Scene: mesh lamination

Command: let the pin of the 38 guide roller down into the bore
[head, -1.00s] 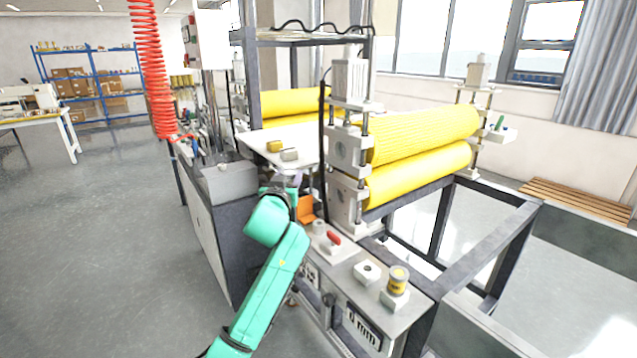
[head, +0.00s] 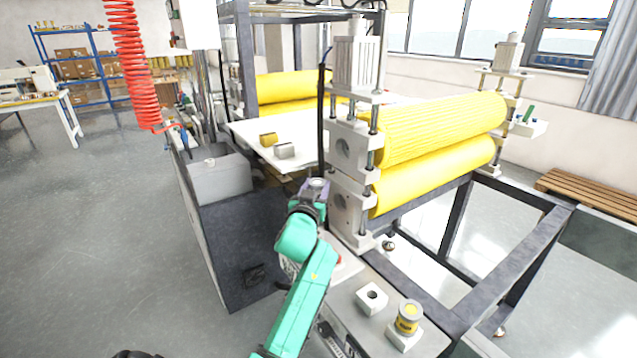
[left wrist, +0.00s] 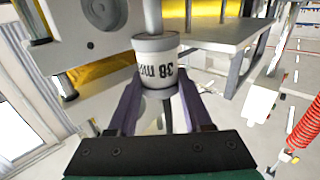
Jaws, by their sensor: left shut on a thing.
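My left gripper (head: 314,190) is shut on the 38 guide roller, a pale grey cylinder. The left wrist view shows the guide roller (left wrist: 157,60) between the purple fingers of the gripper (left wrist: 160,105), its "38" lettering upside down. A lighter, narrower shaft (left wrist: 152,15) shows at its top in that view; I cannot tell whether it is the pin. In the head view the gripper is beside the press's front roller stand (head: 350,170), and the arm hides much of the roller. A white block with a round bore (head: 371,297) sits on the front bench top. My right gripper is not in view.
A yellow-banded roller (head: 408,316) stands on another white block, right of the bored block. A red coiled hose (head: 124,60) hangs at left. Open floor lies left.

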